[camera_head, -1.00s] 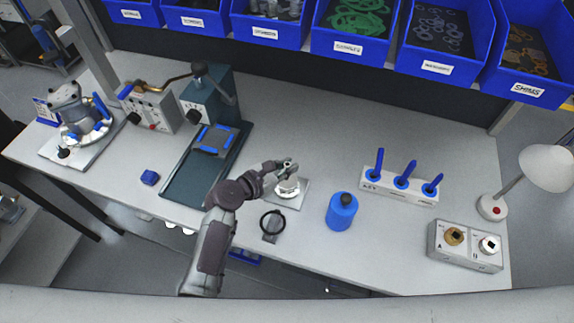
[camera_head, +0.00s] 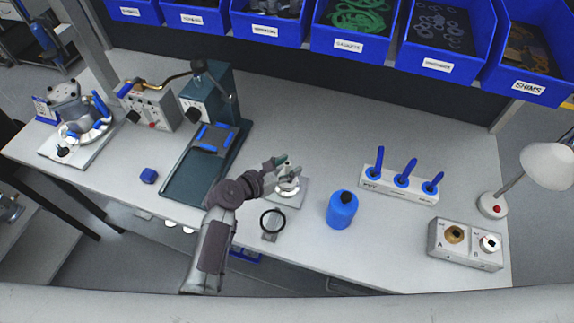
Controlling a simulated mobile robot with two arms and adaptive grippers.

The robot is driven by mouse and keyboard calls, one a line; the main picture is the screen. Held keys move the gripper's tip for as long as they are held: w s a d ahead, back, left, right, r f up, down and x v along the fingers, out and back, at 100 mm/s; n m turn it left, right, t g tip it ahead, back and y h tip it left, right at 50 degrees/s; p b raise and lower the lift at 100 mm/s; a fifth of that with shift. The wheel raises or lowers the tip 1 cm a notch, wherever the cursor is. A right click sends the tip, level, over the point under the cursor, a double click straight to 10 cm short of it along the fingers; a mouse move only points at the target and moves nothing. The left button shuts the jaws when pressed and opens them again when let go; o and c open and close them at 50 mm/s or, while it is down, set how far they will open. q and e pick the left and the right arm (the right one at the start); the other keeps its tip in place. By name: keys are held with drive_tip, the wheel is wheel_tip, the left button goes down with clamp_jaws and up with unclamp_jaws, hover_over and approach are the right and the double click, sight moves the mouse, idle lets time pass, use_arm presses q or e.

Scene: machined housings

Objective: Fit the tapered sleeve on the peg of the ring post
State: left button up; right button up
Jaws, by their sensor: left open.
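A light metal fitting (camera_head: 290,188) stands upright on a flat square plate (camera_head: 298,201) in the middle of the bench. It looks like the ring post with the tapered sleeve at its top, but sleeve and peg are too small to tell apart. My left gripper (camera_head: 283,168) is open at the top of this fitting, its fingers spread and partly covering it. I cannot tell whether the fingers touch it. My right gripper is not in view.
A black ring-shaped tool (camera_head: 272,221) lies in front of the plate, and a blue bottle (camera_head: 341,210) stands to its right. A green press (camera_head: 207,110) stands to the left. A rack of blue-handled tools (camera_head: 399,186) is at the right. The bench behind the fitting is clear.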

use_arm(q)
drive_tip(key=shift+s+a, duration=0.1)
drive_tip(key=v, duration=1.1)
drive_tip(key=shift+s+a+r, duration=0.25)
